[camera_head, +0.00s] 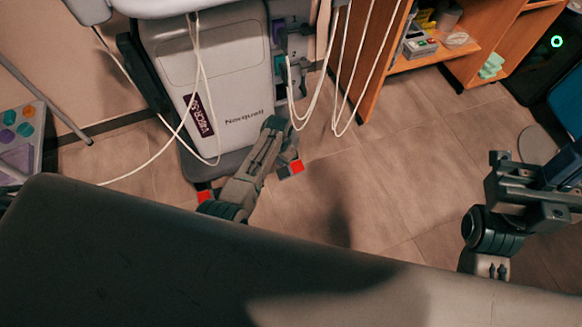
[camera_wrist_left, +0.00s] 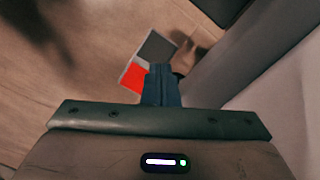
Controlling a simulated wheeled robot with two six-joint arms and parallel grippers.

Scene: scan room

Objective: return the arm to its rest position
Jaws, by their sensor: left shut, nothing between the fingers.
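My left arm (camera_head: 250,175) reaches down past the dark edge in front and bends near the cart. My left gripper (camera_head: 289,158) is small and partly hidden in the head view, beside the lower right of the cart. In the left wrist view its fingers (camera_wrist_left: 161,86) are together with nothing between them. They show in front of a red and grey square (camera_wrist_left: 144,64) on the floor. A dark part of my right arm (camera_head: 525,192) is at the right of the head view. I cannot make out its fingertips clearly.
A white and grey cart (camera_head: 215,85) stands close to the left arm. White cables (camera_head: 342,95) hang in loops beside it. A wooden shelf (camera_head: 500,50) is at the back right. A large dark surface (camera_head: 150,260) fills the front. Floor between the arms is clear.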

